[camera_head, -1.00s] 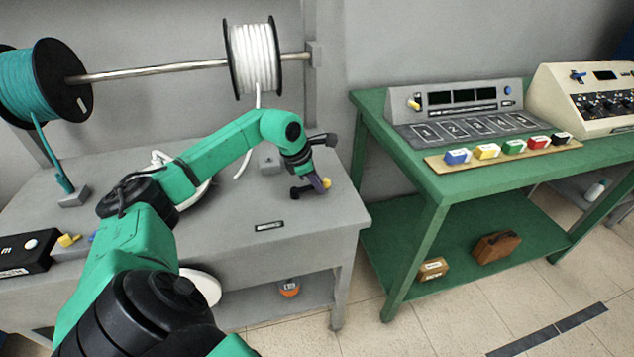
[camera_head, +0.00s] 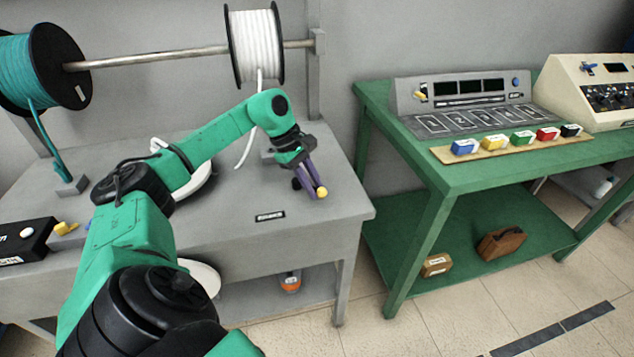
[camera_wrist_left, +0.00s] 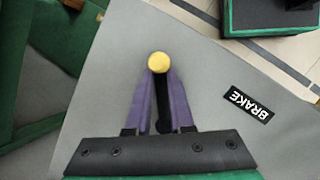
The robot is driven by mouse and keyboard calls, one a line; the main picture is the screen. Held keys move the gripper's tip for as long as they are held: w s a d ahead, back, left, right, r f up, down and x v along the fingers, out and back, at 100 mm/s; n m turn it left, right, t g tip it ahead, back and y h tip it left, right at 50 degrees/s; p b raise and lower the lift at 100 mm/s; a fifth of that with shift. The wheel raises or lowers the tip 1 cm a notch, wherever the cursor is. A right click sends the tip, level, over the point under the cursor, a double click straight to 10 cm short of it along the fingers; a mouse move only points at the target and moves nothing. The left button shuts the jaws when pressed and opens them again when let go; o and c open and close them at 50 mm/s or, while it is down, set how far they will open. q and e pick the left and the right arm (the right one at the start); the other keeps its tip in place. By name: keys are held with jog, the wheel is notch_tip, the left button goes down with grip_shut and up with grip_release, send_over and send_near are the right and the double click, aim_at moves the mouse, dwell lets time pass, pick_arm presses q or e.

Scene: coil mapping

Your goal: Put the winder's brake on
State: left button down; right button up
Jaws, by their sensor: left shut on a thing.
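The winder's brake lever shows its yellow knob (camera_head: 322,192) near the right end of the grey bench. The knob also shows in the left wrist view (camera_wrist_left: 159,63), between the fingertips. My left gripper (camera_head: 317,188) is shut on the lever at its knob end, with its purple fingers on either side. Most of the lever is hidden by the fingers; a dark part of it shows between them in the left wrist view. A black BRAKE label (camera_head: 270,216) lies flat on the bench near the lever. My right gripper is not in view.
A white spool (camera_head: 256,46) and a teal spool (camera_head: 42,68) hang on a metal rod (camera_head: 150,58) above the grey bench (camera_head: 235,228). A green table (camera_head: 455,178) with a console and coloured blocks stands to the right, across a gap. A black box (camera_head: 24,241) sits at left.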

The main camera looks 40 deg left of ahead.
pick_arm(q)
jog(key=m, duration=0.1)
jog(key=s+m+g, duration=0.1)
jog(key=shift+r+m, duration=0.25)
jog(key=shift+m, duration=0.05)
jog(key=shift+s+a+m+g+h, duration=0.3)
jog(key=shift+s+m+g, duration=0.3)
jog(key=shift+m, duration=0.6)
jog(key=shift+s+f, duration=0.1)
jog(key=c, duration=0.9)
grip_release()
jog(key=shift+o, duration=0.5)
jog(key=shift+s, duration=0.1)
jog(key=p+v, duration=0.5)
jog(key=v, duration=0.9)
jog(key=shift+s+r, duration=0.15)
jog(key=shift+r, duration=0.1)
